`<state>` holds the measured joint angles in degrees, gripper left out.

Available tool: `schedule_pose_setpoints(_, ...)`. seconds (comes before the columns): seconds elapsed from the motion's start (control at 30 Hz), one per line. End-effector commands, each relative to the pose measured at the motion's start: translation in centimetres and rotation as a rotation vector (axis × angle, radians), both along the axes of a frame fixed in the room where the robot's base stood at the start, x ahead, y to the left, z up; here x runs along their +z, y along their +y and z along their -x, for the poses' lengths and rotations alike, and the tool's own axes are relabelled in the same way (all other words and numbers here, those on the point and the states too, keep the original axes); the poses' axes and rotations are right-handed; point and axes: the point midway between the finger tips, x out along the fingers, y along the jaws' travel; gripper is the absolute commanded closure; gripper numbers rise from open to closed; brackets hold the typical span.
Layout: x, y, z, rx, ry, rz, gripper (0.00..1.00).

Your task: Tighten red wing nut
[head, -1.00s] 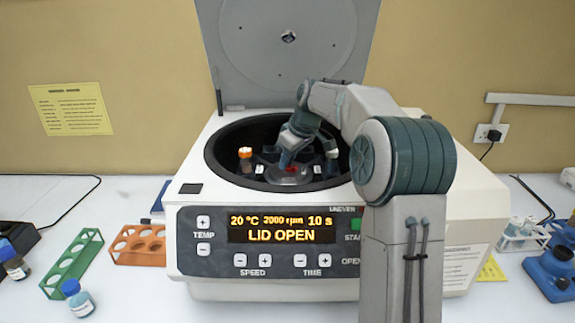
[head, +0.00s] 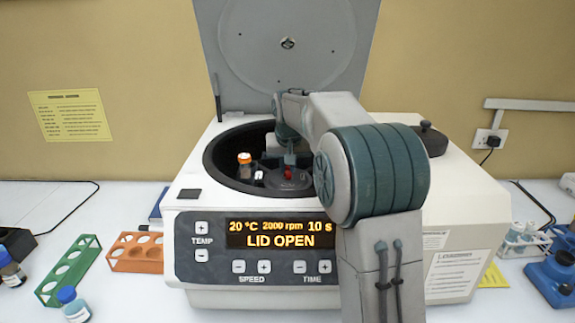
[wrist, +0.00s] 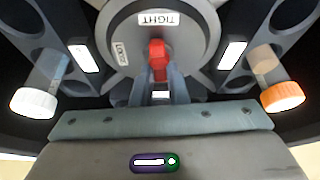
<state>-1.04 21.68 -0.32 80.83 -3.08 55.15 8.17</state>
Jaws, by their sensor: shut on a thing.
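The red wing nut (head: 288,173) is at the centre of the rotor hub in the open centrifuge (head: 200,212). In the wrist view the nut (wrist: 157,60) stands between the fingers of my gripper (wrist: 158,85), which is shut on it. The round hub plate (wrist: 108,30) has a "TIGHT" label (wrist: 158,19) above the nut and a "LOOSE" label (wrist: 120,53) to its left. The fingers partly cover the nut. In the head view my gripper (head: 290,160) comes down from behind the nut, and my arm hides the bowl's right side.
A white-capped tube (wrist: 35,102) and an orange-capped tube (wrist: 282,97) flank the hub close to my gripper. The grey lid (head: 285,50) stands open behind. A black knobbed part (head: 430,138) lies on the housing at right. Green (head: 80,255) and orange racks (head: 130,263) are at left.

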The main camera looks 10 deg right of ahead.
Motion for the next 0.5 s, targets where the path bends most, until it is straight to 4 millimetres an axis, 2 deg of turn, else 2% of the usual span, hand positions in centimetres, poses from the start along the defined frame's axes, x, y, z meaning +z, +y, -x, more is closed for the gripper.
schedule_pose_setpoints(0.5,0.11,-0.05,-0.03,-0.106,-0.002,0.0,1.0)
